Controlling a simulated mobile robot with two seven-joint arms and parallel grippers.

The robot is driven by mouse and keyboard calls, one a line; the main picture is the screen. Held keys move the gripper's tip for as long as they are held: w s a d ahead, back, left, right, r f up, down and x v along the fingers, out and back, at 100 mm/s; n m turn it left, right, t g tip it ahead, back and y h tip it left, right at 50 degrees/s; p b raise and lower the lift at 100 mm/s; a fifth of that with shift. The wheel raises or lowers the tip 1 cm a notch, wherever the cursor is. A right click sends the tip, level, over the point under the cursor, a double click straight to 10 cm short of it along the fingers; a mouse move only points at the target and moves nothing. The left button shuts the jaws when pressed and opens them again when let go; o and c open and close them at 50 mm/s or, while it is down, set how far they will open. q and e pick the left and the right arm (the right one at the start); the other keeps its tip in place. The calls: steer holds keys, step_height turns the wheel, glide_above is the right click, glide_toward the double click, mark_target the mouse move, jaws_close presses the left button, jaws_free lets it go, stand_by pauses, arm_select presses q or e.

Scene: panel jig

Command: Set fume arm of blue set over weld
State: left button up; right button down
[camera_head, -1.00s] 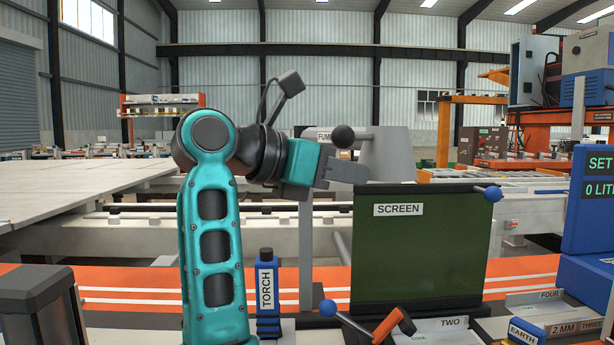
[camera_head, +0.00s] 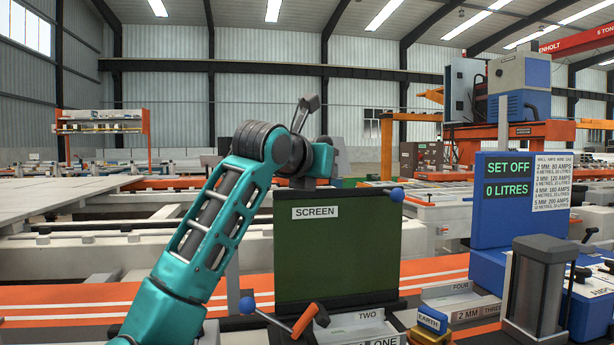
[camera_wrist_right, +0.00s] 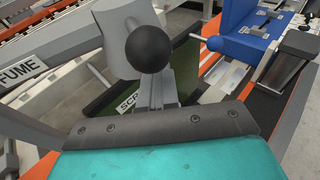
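The fume arm shows in the right wrist view as a grey hood (camera_wrist_right: 112,30) with a black ball knob (camera_wrist_right: 148,48) and a FUME label (camera_wrist_right: 22,70). In the head view my right arm hides most of it; a grey post (camera_head: 232,275) stands behind the arm. My right gripper (camera_wrist_right: 157,92) points at the knob, its finger ends partly hidden behind the ball. The fingers look close together, but I cannot tell whether they hold anything. In the head view the right gripper (camera_head: 326,160) is above the dark green screen (camera_head: 335,250). My left gripper is not in view.
A blue-knobbed lever with an orange handle (camera_head: 304,320) stands before the screen. The EARTH block (camera_head: 430,320), plate slots labelled ONE to FOUR and a dark grey post (camera_head: 537,285) lie right. A blue panel (camera_head: 505,200) reads SET OFF, 0 LITRES.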

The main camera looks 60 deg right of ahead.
steer(key=d, duration=0.2)
steer(key=w+d, duration=0.1)
steer(key=d, duration=0.5)
steer(key=shift+w, duration=0.3)
steer(key=shift+w+d, duration=0.2)
steer(key=shift+d, duration=0.25)
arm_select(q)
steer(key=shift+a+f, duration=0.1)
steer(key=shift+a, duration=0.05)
arm_select(e)
steer(key=shift+d+r, duration=0.1)
steer(key=shift+d, duration=0.05)
steer(key=shift+w, duration=0.15)
